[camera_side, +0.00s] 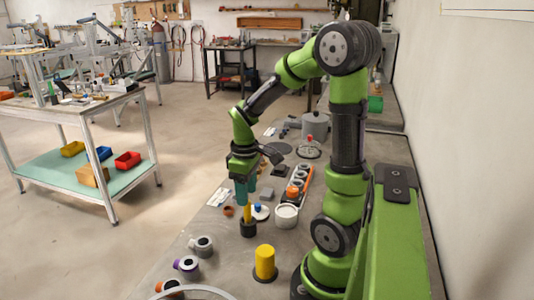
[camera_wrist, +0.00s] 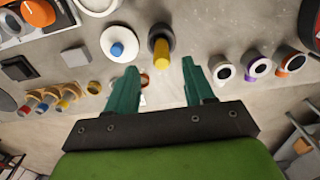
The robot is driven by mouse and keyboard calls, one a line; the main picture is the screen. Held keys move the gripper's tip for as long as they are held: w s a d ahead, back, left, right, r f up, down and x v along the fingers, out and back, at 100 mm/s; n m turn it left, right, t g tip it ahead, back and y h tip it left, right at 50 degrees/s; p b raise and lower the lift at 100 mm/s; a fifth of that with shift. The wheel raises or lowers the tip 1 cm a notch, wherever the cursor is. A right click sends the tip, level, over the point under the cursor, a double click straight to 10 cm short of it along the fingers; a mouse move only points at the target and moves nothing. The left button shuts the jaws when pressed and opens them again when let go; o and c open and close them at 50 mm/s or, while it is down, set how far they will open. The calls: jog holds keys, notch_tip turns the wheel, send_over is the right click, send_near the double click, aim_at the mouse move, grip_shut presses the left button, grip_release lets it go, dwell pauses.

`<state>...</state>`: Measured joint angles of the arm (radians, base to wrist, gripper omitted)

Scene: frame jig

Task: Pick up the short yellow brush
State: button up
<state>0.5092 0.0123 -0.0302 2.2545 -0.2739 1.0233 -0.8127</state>
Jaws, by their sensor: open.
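A short yellow upright piece (camera_side: 247,213), which looks like the brush, stands in a small dark cup (camera_side: 248,229) on the bench. In the wrist view the yellow piece (camera_wrist: 162,55) shows end-on, with the dark cup (camera_wrist: 160,33) around it; its bristles cannot be made out. My gripper (camera_side: 244,199) is open, with its teal fingers pointing down close above the yellow piece. In the wrist view the gripper (camera_wrist: 160,70) has nothing between its fingers, and the yellow piece appears just beyond the gap.
A white round part with a blue knob (camera_wrist: 117,49) stands beside the cup. A white pot (camera_side: 287,217) and a thicker yellow cylinder (camera_side: 265,261) stand nearby. Several ringed clamps (camera_wrist: 257,66) line one side. Small coloured-tip items (camera_wrist: 45,104) lie farther off.

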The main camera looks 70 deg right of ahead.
aim_at(248, 214)
jog(key=shift+a+f, duration=0.15)
jog(key=shift+f, duration=2.65)
jog(key=shift+c, duration=0.2)
grip_shut()
